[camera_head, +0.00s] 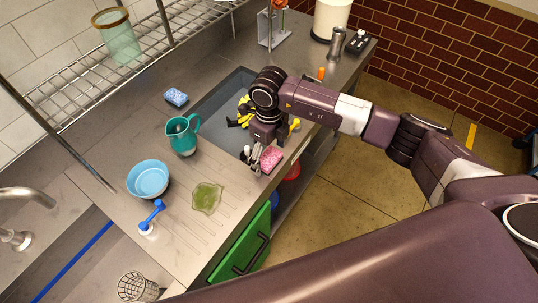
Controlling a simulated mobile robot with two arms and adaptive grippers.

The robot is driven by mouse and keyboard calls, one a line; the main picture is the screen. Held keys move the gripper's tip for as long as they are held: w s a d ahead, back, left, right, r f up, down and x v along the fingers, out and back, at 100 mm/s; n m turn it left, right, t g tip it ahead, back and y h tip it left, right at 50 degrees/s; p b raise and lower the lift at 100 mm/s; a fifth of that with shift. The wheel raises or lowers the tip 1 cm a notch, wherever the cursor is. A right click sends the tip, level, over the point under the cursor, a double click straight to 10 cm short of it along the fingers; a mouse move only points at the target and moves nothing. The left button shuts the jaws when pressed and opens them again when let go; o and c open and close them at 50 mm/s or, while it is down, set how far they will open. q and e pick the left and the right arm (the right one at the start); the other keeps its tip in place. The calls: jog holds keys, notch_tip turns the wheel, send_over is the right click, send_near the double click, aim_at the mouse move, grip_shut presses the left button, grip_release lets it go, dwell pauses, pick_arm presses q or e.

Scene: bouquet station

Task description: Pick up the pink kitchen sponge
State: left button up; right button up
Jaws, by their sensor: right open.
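The pink kitchen sponge (271,157) lies near the front edge of the steel counter, in the middle of the view. My right gripper (256,163) points down right at the sponge, with its fingers by the sponge's left side. It is open. The fingers partly cover the sponge, and I cannot tell whether they touch it. My left gripper is not in view.
A teal pitcher (182,136), a light blue bowl (148,179), a blue sponge (176,97) and a green puddle (207,197) are left of my gripper.

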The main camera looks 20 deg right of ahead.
aim_at(269, 156)
jog(key=shift+f, duration=0.5)
jog(key=shift+c, duration=0.2)
jog(key=c, duration=1)
jog(key=shift+r, duration=0.1)
jog(key=shift+r+b, duration=2.75)
jog(key=shift+r, duration=7.2)
jog(key=o, duration=0.4)
jog(key=c, duration=0.5)
